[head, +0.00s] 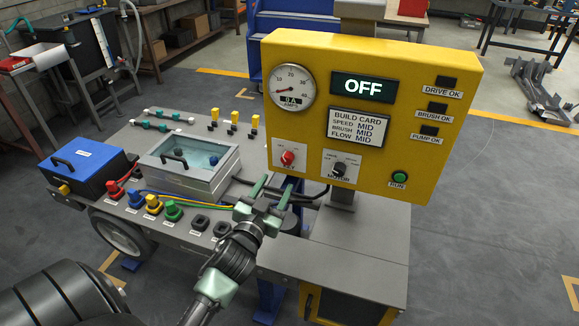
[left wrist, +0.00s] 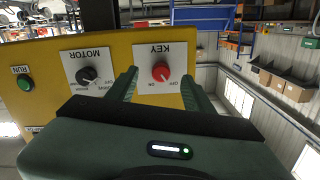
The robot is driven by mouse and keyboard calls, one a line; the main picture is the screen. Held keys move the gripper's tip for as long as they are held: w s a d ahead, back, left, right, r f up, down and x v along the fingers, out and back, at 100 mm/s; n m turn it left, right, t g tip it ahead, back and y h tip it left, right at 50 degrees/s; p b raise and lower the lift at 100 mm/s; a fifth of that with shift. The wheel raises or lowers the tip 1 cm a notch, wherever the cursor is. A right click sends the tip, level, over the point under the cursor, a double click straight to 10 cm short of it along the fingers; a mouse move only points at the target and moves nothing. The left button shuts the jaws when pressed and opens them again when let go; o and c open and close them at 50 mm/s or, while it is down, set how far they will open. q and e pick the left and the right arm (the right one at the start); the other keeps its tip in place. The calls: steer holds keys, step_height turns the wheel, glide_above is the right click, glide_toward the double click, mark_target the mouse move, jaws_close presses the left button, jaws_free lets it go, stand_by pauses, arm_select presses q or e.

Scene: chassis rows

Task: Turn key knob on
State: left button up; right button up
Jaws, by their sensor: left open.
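The key knob (head: 287,158) is a red knob on a white plate at the lower left of the yellow panel (head: 440,112). In the left wrist view the key knob (left wrist: 161,72) shows upside down under the word KEY, with ON and OFF marks. Which mark it points to is too small to tell. The display (head: 363,87) reads OFF. My left gripper (head: 271,184) is open and empty, in front of and just below the knob. In the left wrist view its fingers (left wrist: 158,82) appear on either side of the knob, apart from it. My right gripper is not in view.
The black motor knob (head: 339,169) sits right of the key knob, and the green run button (head: 399,178) further right. A gauge (head: 292,87) is above. The grey chassis bench (head: 120,150) with a clear-lidded box (head: 188,165) and coloured connectors lies to the left.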

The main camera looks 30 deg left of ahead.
mark_target(285, 162)
arm_select(q)
steer(key=x, duration=0.3)
steer(key=r+p+x, duration=0.1)
steer(key=x, duration=0.2)
steer(key=shift+w+a+r, duration=0.2)
steer(key=shift+w+r, duration=0.05)
steer(key=shift+w, duration=0.1)
steer(key=shift+w+a, duration=0.2)
steer(key=shift+w, duration=0.45)
jaws_close()
